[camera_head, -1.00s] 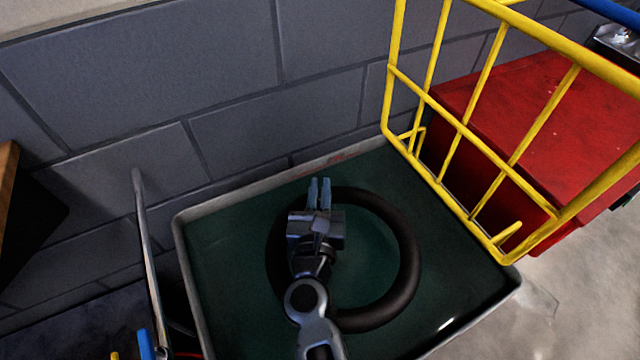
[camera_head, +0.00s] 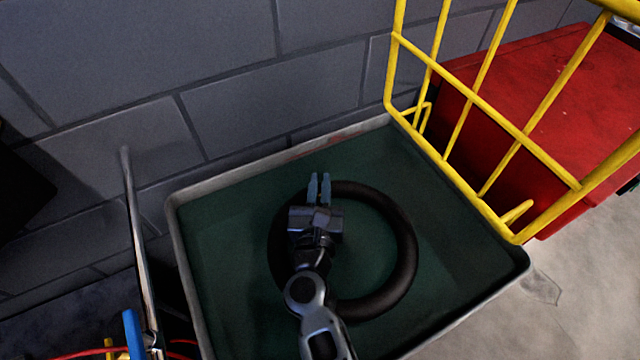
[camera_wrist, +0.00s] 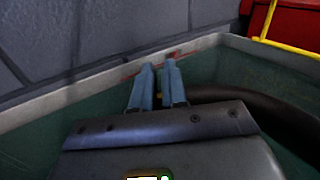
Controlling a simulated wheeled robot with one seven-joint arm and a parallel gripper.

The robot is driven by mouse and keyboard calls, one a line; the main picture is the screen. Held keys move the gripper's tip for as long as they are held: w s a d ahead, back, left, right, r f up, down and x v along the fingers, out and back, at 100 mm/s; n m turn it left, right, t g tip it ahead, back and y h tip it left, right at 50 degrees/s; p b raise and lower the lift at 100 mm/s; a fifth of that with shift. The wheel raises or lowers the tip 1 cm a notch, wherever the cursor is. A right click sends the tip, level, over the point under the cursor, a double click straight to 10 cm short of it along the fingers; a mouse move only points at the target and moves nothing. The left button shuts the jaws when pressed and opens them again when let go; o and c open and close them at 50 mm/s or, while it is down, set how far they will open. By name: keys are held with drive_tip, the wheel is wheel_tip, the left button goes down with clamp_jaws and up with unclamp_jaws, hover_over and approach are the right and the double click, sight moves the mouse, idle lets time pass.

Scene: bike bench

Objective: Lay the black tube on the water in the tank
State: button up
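The black tube (camera_head: 408,255) is a thick ring. It lies flat over the dark green water (camera_head: 235,270) in the grey-rimmed tank (camera_head: 185,258); whether it touches the water is hard to tell. In the wrist view the tube (camera_wrist: 285,113) runs off to the right of the fingers. My gripper (camera_head: 319,186) is above the upper left part of the ring, its blue fingers pointing at the back rim. The fingers (camera_wrist: 158,82) are close together with a narrow gap. The gripper body hides the tube there, so I cannot see whether they hold it.
A yellow wire rack (camera_head: 480,125) rises along the tank's right edge, with a red box (camera_head: 545,95) behind it. A grey block wall (camera_head: 230,100) stands close behind the tank. A metal rod (camera_head: 137,230) stands upright at the left. Open water shows around the ring.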

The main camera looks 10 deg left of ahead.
drive_tip(key=o, duration=0.5)
drive_tip(key=shift+s, duration=0.15)
drive_tip(key=shift+s+a, duration=0.1)
drive_tip(key=shift+s, duration=0.35)
drive_tip(key=s, duration=0.4)
drive_tip(key=s+b, duration=0.1)
drive_tip(key=s, duration=0.1)
drive_tip(key=shift+s+d, duration=0.25)
drive_tip(key=shift+s, duration=0.05)
